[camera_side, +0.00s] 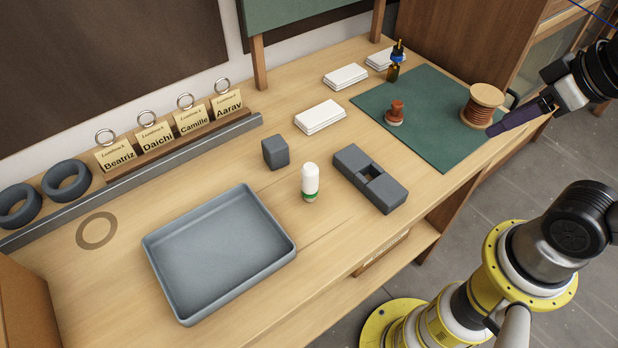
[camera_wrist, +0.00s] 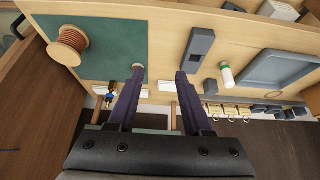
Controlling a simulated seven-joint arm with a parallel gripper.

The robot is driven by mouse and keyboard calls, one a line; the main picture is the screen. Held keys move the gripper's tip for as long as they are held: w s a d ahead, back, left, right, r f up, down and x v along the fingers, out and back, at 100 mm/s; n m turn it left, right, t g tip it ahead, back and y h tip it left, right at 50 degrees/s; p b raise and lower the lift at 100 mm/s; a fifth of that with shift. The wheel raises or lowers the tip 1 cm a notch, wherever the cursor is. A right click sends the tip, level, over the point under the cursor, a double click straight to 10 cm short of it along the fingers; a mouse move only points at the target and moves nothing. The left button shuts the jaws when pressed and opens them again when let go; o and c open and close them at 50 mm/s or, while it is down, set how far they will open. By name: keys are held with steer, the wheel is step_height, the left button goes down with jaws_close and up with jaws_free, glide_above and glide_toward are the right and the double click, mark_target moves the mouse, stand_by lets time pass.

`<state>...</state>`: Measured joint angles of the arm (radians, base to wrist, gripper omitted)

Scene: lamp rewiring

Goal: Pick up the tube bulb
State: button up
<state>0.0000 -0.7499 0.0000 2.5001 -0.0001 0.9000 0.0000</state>
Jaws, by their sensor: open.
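The tube bulb (camera_side: 310,184) is a small white cylinder with a rounded top and a green band near its base. It stands upright on the bench between the grey tray and the grey slotted block. It also shows in the wrist view (camera_wrist: 226,76), right of my fingers. My gripper (camera_wrist: 160,74) is open and empty, with its two dark purple fingers apart. In the side view my gripper (camera_side: 492,131) is at the far right, above the edge of the green mat near the wire spool, well away from the bulb.
Near the bulb are a grey tray (camera_side: 151,256), a grey slotted block (camera_side: 350,160) and a small grey block (camera_side: 275,152). The green mat (camera_side: 440,139) holds a wire spool (camera_side: 481,105) and a small reddish-brown part (camera_side: 395,112). Name cards (camera_side: 190,118) stand along the back. Bare bench surrounds the bulb.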

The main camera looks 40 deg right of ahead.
stand_by(0.4)
steer(key=o, duration=0.4)
